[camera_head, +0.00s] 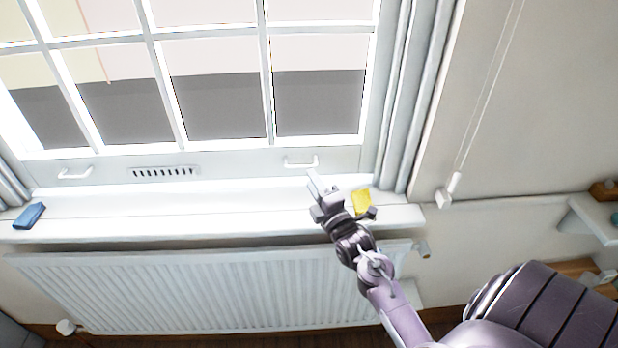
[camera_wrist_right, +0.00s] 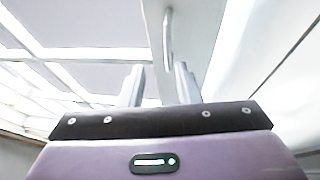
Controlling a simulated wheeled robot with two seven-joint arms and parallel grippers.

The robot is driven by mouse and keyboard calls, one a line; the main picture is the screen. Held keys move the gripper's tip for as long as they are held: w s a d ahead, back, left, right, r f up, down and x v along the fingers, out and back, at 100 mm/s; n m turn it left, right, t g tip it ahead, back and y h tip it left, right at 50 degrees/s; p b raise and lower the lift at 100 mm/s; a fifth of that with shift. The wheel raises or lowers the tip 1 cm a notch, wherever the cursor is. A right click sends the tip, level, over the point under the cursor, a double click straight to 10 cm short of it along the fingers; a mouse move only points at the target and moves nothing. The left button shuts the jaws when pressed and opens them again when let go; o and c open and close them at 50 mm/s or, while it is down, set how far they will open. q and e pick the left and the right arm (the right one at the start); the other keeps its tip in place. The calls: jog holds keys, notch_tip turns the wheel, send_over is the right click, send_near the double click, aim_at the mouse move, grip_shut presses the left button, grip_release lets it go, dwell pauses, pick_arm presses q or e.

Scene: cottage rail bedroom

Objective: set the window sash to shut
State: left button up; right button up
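The white window sash (camera_head: 230,160) has a grid of panes, and its bottom rail is just above the sill. I cannot tell whether a gap is left under it. The rail carries a left handle (camera_head: 75,174), a right handle (camera_head: 301,163) and a slotted vent (camera_head: 163,172). My right gripper (camera_head: 316,183) is over the sill, just below the right handle in the head view. In the right wrist view its fingers (camera_wrist_right: 158,75) are apart with nothing between them, and the handle (camera_wrist_right: 168,38) is ahead of them, seemingly untouched. My left gripper is out of view.
A yellow object (camera_head: 361,201) lies on the sill (camera_head: 250,213) beside my right gripper, and a blue object (camera_head: 29,216) lies at the left end. A radiator (camera_head: 210,290) is below. A curtain (camera_head: 410,95) and a hanging cord (camera_head: 487,90) are at right.

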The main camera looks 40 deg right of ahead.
aim_at(299, 166)
jog(key=shift+s, duration=0.1)
jog(key=shift+w+d+m+g+y+p, duration=0.1)
jog(key=shift+w+m+g+p, duration=0.15)
jog(key=shift+w+g+p, duration=0.8)
jog(key=shift+w+d+m+g+y+p, duration=0.1)
jog(key=shift+w+m+g+p, duration=0.2)
jog(key=shift+w+p, duration=1.35)
jog(key=shift+w+d+m+g+y+p, duration=0.15)
jog(key=shift+w+g+p, duration=0.6)
jog(key=shift+w+p, duration=0.6)
jog(key=shift+s, duration=0.15)
jog(key=shift+c, duration=0.4)
grip_shut()
